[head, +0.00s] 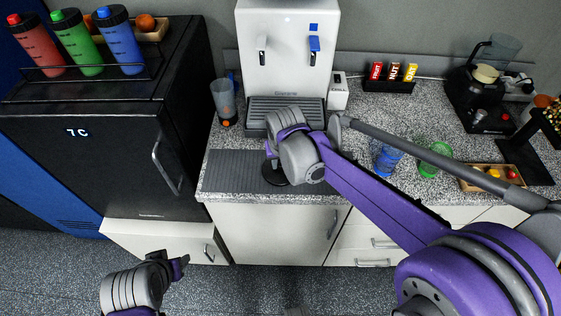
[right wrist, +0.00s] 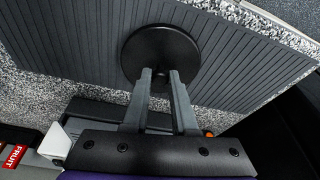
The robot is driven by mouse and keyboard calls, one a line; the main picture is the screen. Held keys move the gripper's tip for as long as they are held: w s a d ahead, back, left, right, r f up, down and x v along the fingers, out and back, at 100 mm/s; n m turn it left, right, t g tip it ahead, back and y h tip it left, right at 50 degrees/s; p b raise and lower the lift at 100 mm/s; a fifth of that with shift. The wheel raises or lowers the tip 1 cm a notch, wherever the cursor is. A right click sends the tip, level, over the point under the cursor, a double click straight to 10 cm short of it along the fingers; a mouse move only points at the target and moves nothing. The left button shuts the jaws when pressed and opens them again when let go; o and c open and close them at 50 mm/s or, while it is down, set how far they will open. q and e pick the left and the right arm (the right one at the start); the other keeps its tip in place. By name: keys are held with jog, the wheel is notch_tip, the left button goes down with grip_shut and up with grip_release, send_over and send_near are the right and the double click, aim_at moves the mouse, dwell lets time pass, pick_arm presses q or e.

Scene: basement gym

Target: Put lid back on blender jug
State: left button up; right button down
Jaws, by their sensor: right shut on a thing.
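A round black lid (right wrist: 160,42) is in the jaws of my right gripper (right wrist: 160,74), over the ribbed grey mat. In the head view the lid (head: 270,176) shows partly below my right wrist; whether it touches the mat is unclear. A clear, tapered container (head: 224,98), apparently the blender jug, stands upright at the left end of the counter, with something orange at its bottom and no lid on its top. It is left of and behind the lid. My left gripper (head: 179,266) is low at the front left, clear of the counter; its jaw opening is unclear.
The ribbed mat (head: 228,170) lies at the counter's front edge. A white dispenser (head: 287,50) with a drip tray (head: 285,108) stands behind. A black fridge (head: 95,130) borders the left side. Blue (head: 385,160) and green (head: 434,158) cups and a black appliance (head: 480,95) are at right.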

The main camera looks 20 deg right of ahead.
jog(key=shift+f, duration=0.15)
jog(key=c, duration=0.7)
grip_release()
